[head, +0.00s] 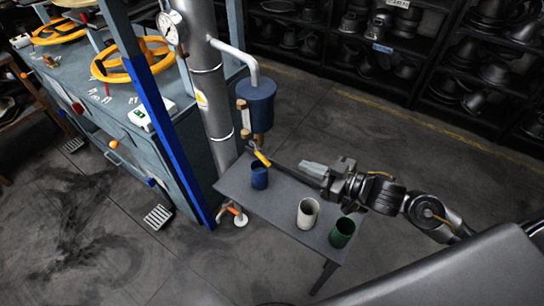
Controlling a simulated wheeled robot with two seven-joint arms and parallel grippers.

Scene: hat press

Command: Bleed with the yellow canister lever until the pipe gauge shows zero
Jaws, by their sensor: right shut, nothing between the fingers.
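The yellow lever (262,158) sticks out at the bottom of the blue canister (256,104), which hangs beside the tall grey pipe (208,85). The round white pipe gauge (171,28) is on the pipe near the top. Its needle is too small to read. My right gripper (304,165) comes in from the right over the small grey table. It is shut and empty, to the right of the lever and apart from it. My left gripper is not in view.
On the grey table (285,213) stand a blue cup (260,176), a white cup (307,213) and a green cup (342,232). The press bench (180,130) with yellow handwheels (133,60) is at left. Dark shelves (400,60) line the back. Floor between table and shelves is clear.

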